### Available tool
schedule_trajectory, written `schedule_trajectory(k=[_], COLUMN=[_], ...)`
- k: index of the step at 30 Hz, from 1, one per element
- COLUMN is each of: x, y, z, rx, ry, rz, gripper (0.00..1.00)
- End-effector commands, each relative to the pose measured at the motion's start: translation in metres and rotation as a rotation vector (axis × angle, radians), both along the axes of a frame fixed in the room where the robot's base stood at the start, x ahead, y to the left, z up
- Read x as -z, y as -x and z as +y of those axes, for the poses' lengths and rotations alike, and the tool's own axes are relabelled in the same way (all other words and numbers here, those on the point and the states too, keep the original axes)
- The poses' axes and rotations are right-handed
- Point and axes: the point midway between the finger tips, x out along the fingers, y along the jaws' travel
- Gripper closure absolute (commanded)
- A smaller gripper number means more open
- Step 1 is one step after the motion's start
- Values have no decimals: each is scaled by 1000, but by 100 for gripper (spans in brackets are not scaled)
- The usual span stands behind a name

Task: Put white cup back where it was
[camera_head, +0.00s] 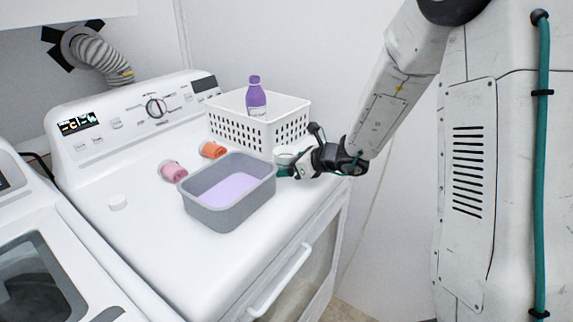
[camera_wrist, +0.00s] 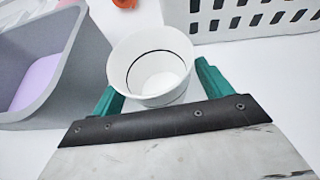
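The white cup (camera_head: 285,158) is at the right of the washer top, between the grey tub and the white basket. In the wrist view the white cup (camera_wrist: 152,68) looks empty, with its open mouth showing and a dark line inside. My gripper (camera_head: 284,170) reaches in from the right. In the wrist view my gripper's green fingers (camera_wrist: 162,85) press on both sides of the cup. The cup's base is hidden by the gripper, so I cannot tell whether it rests on the surface.
A grey tub (camera_head: 232,213) with purple contents stands left of the cup. A white basket (camera_head: 292,131) holding a purple bottle (camera_head: 256,98) is behind it. Pink (camera_head: 173,171) and orange (camera_head: 212,149) items lie behind the tub. The washer's left front top is mostly clear.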

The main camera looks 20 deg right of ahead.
Motion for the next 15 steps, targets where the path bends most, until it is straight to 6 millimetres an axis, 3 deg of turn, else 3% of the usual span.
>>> schedule_trajectory(k=[7, 15], x=[-5, -27], y=[0, 35], z=[-1, -29], rx=[0, 4], ry=[0, 1], rz=[-1, -4], gripper=[22, 22])
